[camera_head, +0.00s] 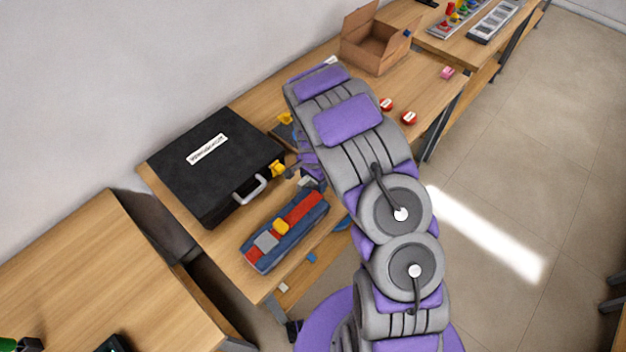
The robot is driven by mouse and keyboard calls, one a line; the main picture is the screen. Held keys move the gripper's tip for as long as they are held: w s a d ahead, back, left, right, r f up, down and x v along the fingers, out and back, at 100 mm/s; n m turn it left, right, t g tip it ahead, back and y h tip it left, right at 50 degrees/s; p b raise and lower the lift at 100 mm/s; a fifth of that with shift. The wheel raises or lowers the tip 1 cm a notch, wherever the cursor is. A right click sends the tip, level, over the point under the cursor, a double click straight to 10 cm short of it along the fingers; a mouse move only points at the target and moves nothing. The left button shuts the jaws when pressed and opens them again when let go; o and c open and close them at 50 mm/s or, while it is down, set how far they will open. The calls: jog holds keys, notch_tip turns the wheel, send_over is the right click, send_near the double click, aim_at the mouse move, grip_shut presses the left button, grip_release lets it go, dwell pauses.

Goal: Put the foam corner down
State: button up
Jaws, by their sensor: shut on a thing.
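A yellow foam corner (278,168) shows at the near right corner of the black case (228,150), at the tips of my gripper (290,171). My gripper is shut on it, reaching in from the right. My arm hides part of the gripper, and I cannot tell whether the foam corner touches the case. A second yellow piece (285,118) shows farther back, beside my arm and partly hidden. The case lies flat and closed, with a white label and a pale handle at its front.
A blue tray (262,262) with red, grey and yellow blocks lies in front of the case on the wooden table (245,285). An open cardboard box (372,48) and two red-and-white round things (409,117) are farther back. A separate table (90,270) stands at left.

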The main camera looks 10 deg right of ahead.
jog(key=shift+a, duration=0.1)
jog(key=o, duration=0.9)
jog(key=shift+a, duration=0.25)
jog(key=shift+o, duration=1.3)
jog(key=shift+a, duration=0.4)
jog(key=shift+o, duration=0.7)
jog(key=shift+d+r, duration=0.1)
jog(key=shift+d, duration=0.6)
jog(key=s+r+n+p, duration=0.1)
jog(key=s+r, duration=0.3)
jog(key=r, duration=0.7)
jog(key=s+r+n+p, duration=0.1)
jog(key=s+r, duration=0.2)
jog(key=r, duration=0.8)
jog(key=s+r+n, duration=0.3)
jog(key=s, duration=0.7)
jog(key=s+r+n+g, duration=0.1)
jog(key=s+r+n, duration=0.2)
jog(key=s, duration=0.7)
jog(key=s+r+n, duration=0.3)
jog(key=s+r, duration=0.2)
jog(key=s, duration=0.5)
jog(key=shift+a+r+g, duration=0.25)
jog(key=shift+a+g, duration=0.05)
jog(key=shift+g, duration=0.1)
